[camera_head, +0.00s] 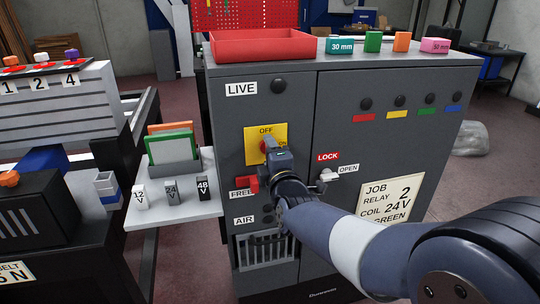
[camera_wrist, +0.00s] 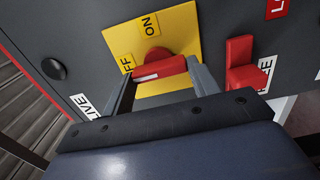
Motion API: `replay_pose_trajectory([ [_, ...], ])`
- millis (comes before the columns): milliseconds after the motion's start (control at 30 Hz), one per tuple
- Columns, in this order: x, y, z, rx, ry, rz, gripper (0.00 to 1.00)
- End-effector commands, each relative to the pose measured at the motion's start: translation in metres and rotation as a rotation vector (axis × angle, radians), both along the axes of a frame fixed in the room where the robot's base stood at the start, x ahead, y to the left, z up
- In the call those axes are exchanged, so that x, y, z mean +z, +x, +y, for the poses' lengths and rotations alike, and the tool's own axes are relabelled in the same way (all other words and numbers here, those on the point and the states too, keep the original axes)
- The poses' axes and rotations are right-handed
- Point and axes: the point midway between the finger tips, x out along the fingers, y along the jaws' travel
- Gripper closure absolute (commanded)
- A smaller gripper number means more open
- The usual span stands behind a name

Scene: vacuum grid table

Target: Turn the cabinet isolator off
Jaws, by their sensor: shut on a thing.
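The cabinet isolator is a red rotary handle (camera_head: 265,146) on a yellow plate (camera_head: 252,150) on the grey cabinet's left door. The plate reads OFF at the top and ON at the right in the head view. In the wrist view, the red handle (camera_wrist: 160,69) has a white mark near its left end. My gripper (camera_wrist: 162,76) is shut on this handle, one finger at each end. In the head view, my gripper (camera_head: 272,153) covers the handle's lower right part and some of the ON label.
A red FREE latch (camera_head: 247,184) sits just below the plate, close to my gripper. A white LOCK/OPEN handle (camera_head: 328,176) is to the right. A red tray (camera_head: 262,45) and several blocks stand on the cabinet. A side shelf (camera_head: 180,205) projects at the left.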

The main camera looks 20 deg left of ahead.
Motion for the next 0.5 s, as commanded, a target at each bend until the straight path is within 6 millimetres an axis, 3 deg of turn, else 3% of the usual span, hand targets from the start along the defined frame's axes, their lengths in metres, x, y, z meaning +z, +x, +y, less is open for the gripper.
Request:
replay_pose_trajectory([
  [233, 0.0002, -0.0001, 0.0003, 0.001, -0.003, -0.003, 0.66],
  [267, 0.0002, -0.0001, 0.0003, 0.001, -0.003, -0.003, 0.43],
  [500, 0.0, 0.0, 0.0002, 0.001, -0.002, -0.001, 0.23],
])
